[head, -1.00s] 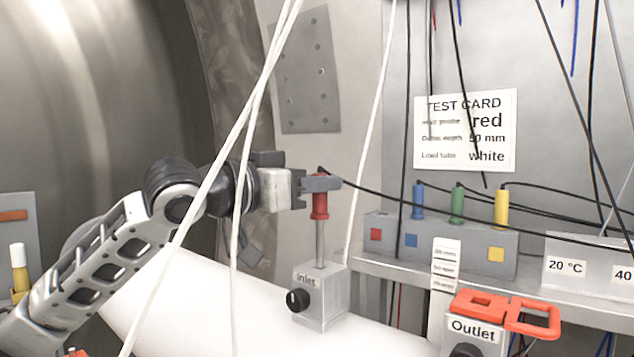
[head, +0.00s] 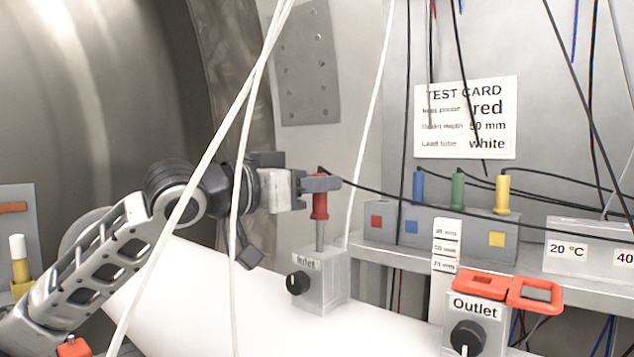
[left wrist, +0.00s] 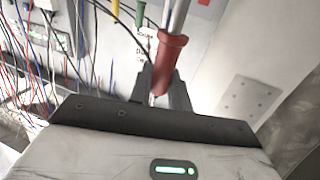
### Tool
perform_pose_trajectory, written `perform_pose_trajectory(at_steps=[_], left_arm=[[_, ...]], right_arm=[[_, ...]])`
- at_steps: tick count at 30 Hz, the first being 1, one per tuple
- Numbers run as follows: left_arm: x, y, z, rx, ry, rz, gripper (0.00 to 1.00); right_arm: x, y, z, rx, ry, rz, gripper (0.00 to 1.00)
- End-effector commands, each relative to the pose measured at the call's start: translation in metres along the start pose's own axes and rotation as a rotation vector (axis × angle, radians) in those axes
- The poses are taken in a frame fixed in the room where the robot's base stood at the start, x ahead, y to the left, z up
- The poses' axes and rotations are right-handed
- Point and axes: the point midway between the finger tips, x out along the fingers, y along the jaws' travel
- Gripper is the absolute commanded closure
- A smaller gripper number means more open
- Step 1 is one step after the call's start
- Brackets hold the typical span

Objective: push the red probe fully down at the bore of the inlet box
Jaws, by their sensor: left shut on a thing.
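The red probe (head: 320,205) stands upright over the inlet box (head: 322,283), its thin metal shaft running down to the top of the box. A length of bare shaft still shows between the red handle and the box. My left gripper (head: 322,184) is shut on the red handle near its top. In the left wrist view the red probe (left wrist: 168,58) is between the fingers, with its metal shaft beyond it. The bore itself is hidden by the shaft and the box top. My right gripper is not in view.
White hanging cables (head: 236,150) cross in front of my left arm. A black lead runs from the probe's top to the right. The rack (head: 460,240) with blue, green and yellow probes stands on the shelf. The outlet box (head: 477,320) with orange parts is at lower right.

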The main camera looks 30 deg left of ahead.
Motion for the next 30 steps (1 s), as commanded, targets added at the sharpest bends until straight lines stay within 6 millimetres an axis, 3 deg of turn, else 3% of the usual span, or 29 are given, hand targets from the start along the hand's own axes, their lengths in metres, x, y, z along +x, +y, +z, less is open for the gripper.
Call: perform_pose_trajectory(at_steps=[30], left_arm=[[0.000,0.000,0.026,0.000,0.001,0.000,1.00]], right_arm=[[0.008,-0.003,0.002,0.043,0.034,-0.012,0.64]])
